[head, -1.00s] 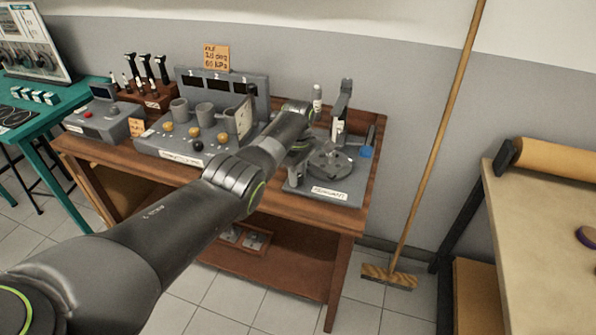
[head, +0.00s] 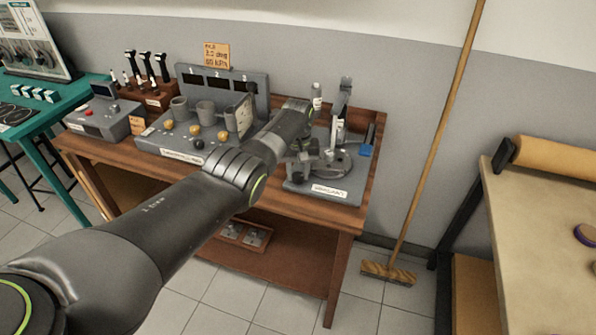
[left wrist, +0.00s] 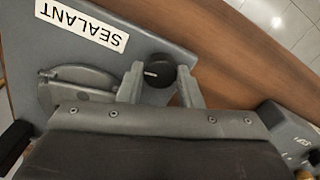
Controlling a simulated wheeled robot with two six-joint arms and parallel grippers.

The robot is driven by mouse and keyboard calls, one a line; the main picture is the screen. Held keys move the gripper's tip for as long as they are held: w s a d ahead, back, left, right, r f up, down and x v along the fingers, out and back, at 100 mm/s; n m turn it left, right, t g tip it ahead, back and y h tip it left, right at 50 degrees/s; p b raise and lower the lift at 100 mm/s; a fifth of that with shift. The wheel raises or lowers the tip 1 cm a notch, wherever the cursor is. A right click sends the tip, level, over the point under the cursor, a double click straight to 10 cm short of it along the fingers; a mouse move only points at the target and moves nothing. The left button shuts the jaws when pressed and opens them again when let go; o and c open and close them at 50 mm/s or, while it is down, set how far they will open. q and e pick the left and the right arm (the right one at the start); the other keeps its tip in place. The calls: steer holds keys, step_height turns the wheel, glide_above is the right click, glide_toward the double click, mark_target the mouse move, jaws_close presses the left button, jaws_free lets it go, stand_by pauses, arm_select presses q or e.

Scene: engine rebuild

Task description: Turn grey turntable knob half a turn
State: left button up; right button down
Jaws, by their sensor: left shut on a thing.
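The sealant stand is a grey base (head: 348,193) with a round turntable (head: 332,163) and an upright post, at the right end of the wooden bench. Its dark knob (left wrist: 157,76), with a white pointer line, shows in the left wrist view near the SEALANT label (left wrist: 82,24). My left gripper (head: 302,172) reaches down over the stand's left side. In the left wrist view its two fingers (left wrist: 158,84) stand on either side of the knob, shut on it. Part of the turntable (left wrist: 78,82) shows beside the fingers. In the head view the gripper hides the knob.
A grey station (head: 168,148) with cups and several small knobs stands left of my arm. A white bottle (head: 316,97) and a blue item (head: 366,150) are by the stand. A broom (head: 388,273) leans on the wall to the right.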

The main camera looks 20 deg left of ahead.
arm_select(q)
steer(key=m, duration=0.5)
steer(key=shift+w+r+m, duration=0.1)
steer(key=shift+r+m, duration=0.05)
steer(key=shift+m, duration=0.15)
steer(key=m, duration=0.9)
steer(key=shift+m, duration=0.4)
steer(key=m, duration=0.4)
steer(key=shift+m, duration=0.4)
steer(key=o, duration=1)
